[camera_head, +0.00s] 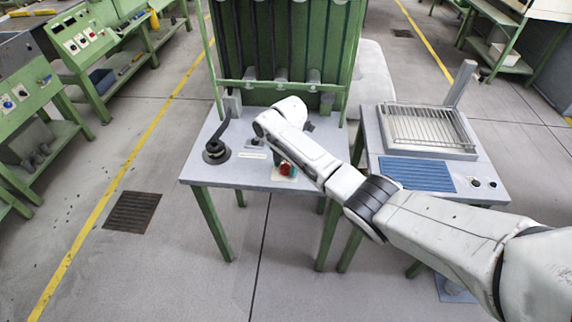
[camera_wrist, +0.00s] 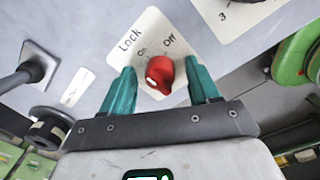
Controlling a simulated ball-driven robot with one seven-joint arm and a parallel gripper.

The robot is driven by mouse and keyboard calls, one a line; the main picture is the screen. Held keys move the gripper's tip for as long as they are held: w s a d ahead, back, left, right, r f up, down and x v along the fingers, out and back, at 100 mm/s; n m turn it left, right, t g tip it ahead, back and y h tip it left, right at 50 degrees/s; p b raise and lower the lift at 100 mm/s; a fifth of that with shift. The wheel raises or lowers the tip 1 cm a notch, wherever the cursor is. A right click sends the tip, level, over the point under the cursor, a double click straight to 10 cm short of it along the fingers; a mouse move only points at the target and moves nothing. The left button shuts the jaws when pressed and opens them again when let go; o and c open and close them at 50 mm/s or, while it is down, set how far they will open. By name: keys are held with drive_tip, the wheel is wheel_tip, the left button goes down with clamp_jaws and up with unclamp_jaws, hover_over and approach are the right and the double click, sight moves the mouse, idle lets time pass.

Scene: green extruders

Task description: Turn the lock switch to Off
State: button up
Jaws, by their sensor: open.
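The lock switch is a red knob (camera_wrist: 160,72) on a white plate (camera_wrist: 126,55) marked Lock, On and Off in the wrist view. In the head view the red knob (camera_head: 285,169) sits near the front edge of the grey table, just beside my arm. My gripper (camera_wrist: 160,67) is open, with one teal finger on each side of the knob in the wrist picture. A gap shows between the knob and each finger; I cannot tell how far the fingertips are above the plate.
A black round base with a lever (camera_head: 216,151) stands on the table's left. A green frame (camera_head: 283,85) rises behind. Another white plate (camera_wrist: 240,14) and a green round part (camera_wrist: 298,58) lie to the right in the wrist view. A second table with a wire rack (camera_head: 428,128) stands right.

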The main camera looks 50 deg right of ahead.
drive_tip(key=c, duration=1)
drive_tip(key=shift+c, duration=0.2)
drive_tip(key=m+p, duration=0.1)
drive_tip(key=m, duration=0.4)
drive_tip(key=shift+a+m, duration=0.1)
drive_tip(key=shift+m, duration=0.3)
drive_tip(key=m+p, duration=0.1)
drive_tip(key=m, duration=0.4)
drive_tip(key=shift+m, duration=0.7)
drive_tip(key=o, duration=1)
drive_tip(key=shift+o, duration=0.2)
drive_tip(key=shift+r, duration=0.1)
